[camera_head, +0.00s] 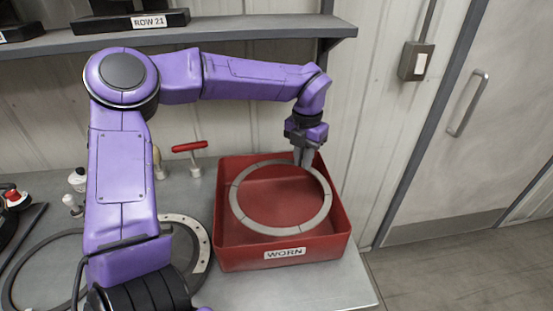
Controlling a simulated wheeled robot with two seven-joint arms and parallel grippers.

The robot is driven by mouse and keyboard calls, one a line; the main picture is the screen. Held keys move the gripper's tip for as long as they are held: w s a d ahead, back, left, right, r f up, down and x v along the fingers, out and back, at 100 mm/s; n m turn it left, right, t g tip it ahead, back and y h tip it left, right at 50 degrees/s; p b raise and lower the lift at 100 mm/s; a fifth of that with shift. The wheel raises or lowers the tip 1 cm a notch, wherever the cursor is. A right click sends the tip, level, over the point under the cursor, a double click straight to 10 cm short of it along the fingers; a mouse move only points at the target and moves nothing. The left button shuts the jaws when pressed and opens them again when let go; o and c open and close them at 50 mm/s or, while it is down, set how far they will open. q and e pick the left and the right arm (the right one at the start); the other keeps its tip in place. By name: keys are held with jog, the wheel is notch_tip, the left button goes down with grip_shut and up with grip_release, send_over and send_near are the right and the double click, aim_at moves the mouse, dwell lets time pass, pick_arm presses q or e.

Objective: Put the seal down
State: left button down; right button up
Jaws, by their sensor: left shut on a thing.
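The seal is a flat grey ring (238,213). It shows over the red bin (282,262), which carries a label reading WORN. My left gripper (303,160) is shut on the ring at its far right edge, fingers pointing down. The ring looks roughly level within the bin's outline. I cannot tell whether it touches the bin floor or hangs above it. My right gripper is not in view.
The bin stands on a grey bench (330,291) near its right end. A metal disc (196,232) and a dark ring lie left of it, partly behind my arm. A red-handled tool (189,147) stands behind. A shelf (240,28) runs above.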

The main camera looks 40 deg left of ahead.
pick_arm(q)
jog(key=a+f, duration=0.1)
jog(key=w+a+f, duration=0.1)
jog(key=shift+a+f, duration=0.3)
jog(key=p, duration=0.2)
send_near(296, 194)
notch_tip(296, 194, down, 5)
jog(key=shift+f, duration=0.1)
jog(key=shift+d+f, duration=0.1)
jog(key=shift+f, duration=0.1)
jog(key=c, duration=1.1)
grip_release()
jog(key=shift+r, duration=0.3)
notch_tip(296, 194, up, 12)
jog(key=shift+f+b, duration=0.1)
jog(key=shift+b, duration=0.75)
